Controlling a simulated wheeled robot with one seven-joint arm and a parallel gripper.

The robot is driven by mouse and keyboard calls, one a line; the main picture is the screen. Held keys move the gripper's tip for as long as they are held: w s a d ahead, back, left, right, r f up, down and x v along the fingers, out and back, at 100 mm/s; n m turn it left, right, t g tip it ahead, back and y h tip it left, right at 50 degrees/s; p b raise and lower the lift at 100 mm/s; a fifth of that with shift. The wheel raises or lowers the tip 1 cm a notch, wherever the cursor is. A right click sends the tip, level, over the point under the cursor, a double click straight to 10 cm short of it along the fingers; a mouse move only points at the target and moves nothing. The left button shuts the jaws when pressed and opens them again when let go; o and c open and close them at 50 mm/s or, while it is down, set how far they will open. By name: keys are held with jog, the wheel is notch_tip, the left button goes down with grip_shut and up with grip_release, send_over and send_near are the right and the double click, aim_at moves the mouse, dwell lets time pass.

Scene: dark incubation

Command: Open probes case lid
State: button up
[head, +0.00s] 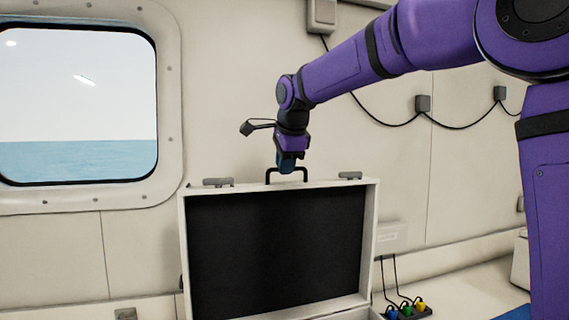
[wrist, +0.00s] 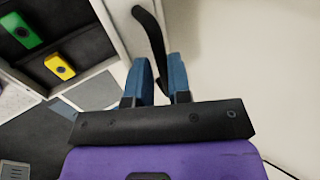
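The probes case lid (head: 275,250) stands raised, near upright, with its dark inner face toward the head camera and a pale rim around it. A black handle (head: 286,171) sits on its top edge between two grey latches. My gripper (head: 288,166) is at this handle from above. In the wrist view the blue fingers of my gripper (wrist: 161,75) are close together on both sides of the black handle (wrist: 150,32), shut on it.
In the wrist view, a green block (wrist: 21,30) and a yellow block (wrist: 60,66) sit in dark slots at the left. Coloured plugs (head: 407,308) with cables are right of the lid. A window (head: 78,105) and pale wall lie behind.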

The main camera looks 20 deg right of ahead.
jog(key=shift+o, duration=1.3)
jog(key=v, duration=1)
jog(key=shift+r, duration=0.4)
jog(key=shift+s, duration=0.15)
